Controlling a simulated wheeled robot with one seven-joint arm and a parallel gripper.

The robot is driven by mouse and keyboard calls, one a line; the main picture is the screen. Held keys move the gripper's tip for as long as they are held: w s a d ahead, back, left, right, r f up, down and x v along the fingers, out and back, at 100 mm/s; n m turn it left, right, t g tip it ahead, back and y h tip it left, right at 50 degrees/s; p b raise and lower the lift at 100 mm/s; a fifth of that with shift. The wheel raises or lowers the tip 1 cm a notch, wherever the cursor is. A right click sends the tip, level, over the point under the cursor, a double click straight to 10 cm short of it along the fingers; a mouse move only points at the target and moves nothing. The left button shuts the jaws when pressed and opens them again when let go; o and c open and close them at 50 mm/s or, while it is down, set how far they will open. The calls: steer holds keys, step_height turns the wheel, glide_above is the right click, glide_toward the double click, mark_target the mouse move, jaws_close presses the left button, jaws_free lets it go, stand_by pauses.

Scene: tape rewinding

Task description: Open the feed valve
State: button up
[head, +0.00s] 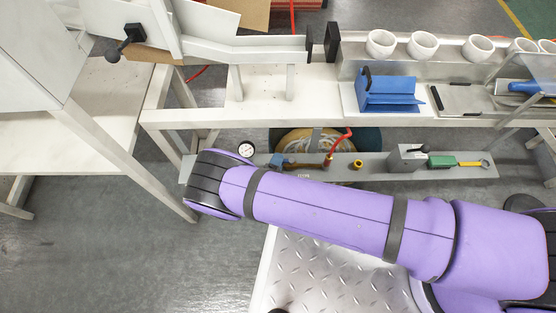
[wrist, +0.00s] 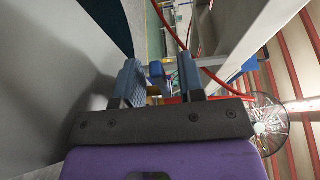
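On the low grey shelf in the head view, a small blue part (head: 277,160) sits beside a brass and red fitting (head: 328,161) with a red hose (head: 338,143); this looks like the feed valve. Small lettering lies on the shelf edge below it, too small to read surely. My gripper (wrist: 160,78) shows in the wrist view with its two blue-grey fingers apart. A blue piece (wrist: 156,70) shows in the gap between them, with yellow and red bits lower down. I cannot tell whether the fingers touch it. My gripper is hidden in the head view.
A round gauge (head: 246,149) stands at the shelf's left end. The white bench (head: 215,117) overhangs behind. A fan (wrist: 263,124) shows at right in the wrist view.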

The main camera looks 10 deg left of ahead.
steer(key=s+a, duration=0.1)
steer(key=s, duration=0.9)
steer(key=shift+a, duration=0.35)
steer(key=shift+s, duration=0.1)
